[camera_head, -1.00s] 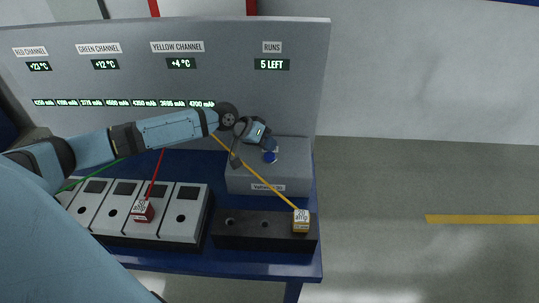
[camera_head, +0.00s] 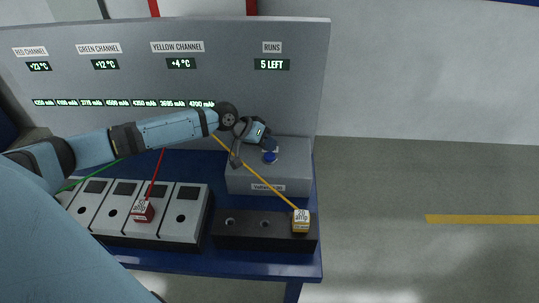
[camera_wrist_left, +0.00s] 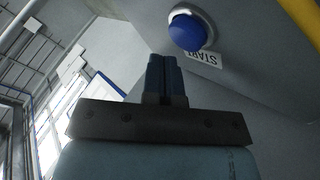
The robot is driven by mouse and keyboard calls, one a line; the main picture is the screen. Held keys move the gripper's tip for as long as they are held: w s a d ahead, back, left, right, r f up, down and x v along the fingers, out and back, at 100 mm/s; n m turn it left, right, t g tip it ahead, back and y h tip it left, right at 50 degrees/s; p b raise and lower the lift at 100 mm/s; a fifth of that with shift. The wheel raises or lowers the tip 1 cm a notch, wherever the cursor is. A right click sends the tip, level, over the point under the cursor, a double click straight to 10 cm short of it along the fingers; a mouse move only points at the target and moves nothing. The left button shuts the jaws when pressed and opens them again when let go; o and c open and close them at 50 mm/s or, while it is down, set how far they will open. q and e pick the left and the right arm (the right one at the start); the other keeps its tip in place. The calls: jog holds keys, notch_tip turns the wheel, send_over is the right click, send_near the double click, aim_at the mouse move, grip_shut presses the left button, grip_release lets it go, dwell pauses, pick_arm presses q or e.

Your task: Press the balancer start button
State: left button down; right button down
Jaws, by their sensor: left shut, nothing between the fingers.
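The blue start button (camera_head: 270,157) sits on top of the grey balancer box (camera_head: 296,172). In the left wrist view the round button (camera_wrist_left: 187,32) has a pale collar, and a START label (camera_wrist_left: 203,59) lies beside it. My left gripper (camera_head: 269,145) is shut and empty, just behind the button in the head view. In the left wrist view its closed fingertips (camera_wrist_left: 165,58) point toward the box and sit a little below the button. They look apart from it, but the exact gap is unclear. My right gripper is not in view.
A grey panel (camera_head: 226,78) with displays stands behind, showing "5 LEFT" under RUNS. In front are a black block (camera_head: 268,238) with a yellow plug (camera_head: 301,220), and pale units (camera_head: 183,213) with a red plug (camera_head: 142,209). A yellow cable (camera_head: 255,175) runs past the hand.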

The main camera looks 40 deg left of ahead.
aim_at(268, 154)
pick_arm(q)
jog(key=shift+f, duration=0.1)
jog(key=shift+f, duration=0.3)
jog(key=shift+f, duration=0.5)
dwell(1.0)
jog(key=shift+r, duration=0.1)
jog(key=shift+r+p, duration=0.8)
jog(key=shift+p, duration=0.1)
notch_tip(268, 154, up, 5)
jog(key=p, duration=0.4)
jog(key=shift+r+p, duration=0.1)
jog(key=shift+p, duration=0.3)
